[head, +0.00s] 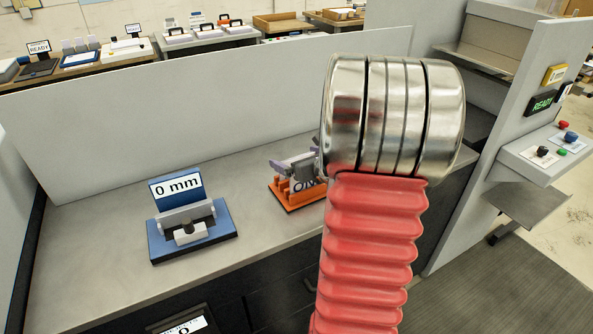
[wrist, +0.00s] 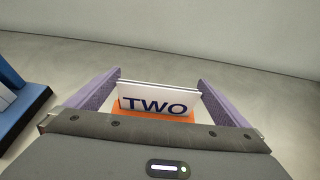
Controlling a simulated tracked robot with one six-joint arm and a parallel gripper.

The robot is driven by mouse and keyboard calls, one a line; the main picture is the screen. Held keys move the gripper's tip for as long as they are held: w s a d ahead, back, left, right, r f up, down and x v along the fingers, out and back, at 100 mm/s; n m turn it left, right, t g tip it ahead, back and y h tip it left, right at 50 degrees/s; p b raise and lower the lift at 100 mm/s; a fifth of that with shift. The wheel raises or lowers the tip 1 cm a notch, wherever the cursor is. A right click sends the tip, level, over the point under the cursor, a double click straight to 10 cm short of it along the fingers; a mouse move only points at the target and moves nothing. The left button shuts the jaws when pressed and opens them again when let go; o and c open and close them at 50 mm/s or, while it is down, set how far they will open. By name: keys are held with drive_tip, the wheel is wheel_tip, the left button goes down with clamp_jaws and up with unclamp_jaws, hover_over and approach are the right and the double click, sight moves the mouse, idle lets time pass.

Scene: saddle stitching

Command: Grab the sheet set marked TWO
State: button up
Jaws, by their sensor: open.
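The sheet set marked TWO (wrist: 158,101) is white with dark blue letters and stands upright in an orange holder (wrist: 183,116) in the wrist view. My gripper (wrist: 160,80) is open, with its purple fingers on either side of the set. Gaps show between the set and both fingers. In the head view the orange holder (head: 288,197) sits on the grey bench, and my gripper (head: 292,163) is low over it. The TWO marking is hidden in the head view.
A blue fixture with a "0 mm" sign (head: 176,188) stands left of the holder; a blue block (wrist: 12,85) shows at the wrist view's left edge. A grey panel (head: 200,110) rises behind the bench. Bare bench lies between fixture and holder.

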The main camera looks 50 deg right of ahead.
drive_tip(key=c, duration=0.8)
drive_tip(key=shift+o, duration=0.2)
drive_tip(key=shift+r, duration=0.15)
wheel_tip(320, 180, up, 18)
idle(0.4)
idle(0.5)
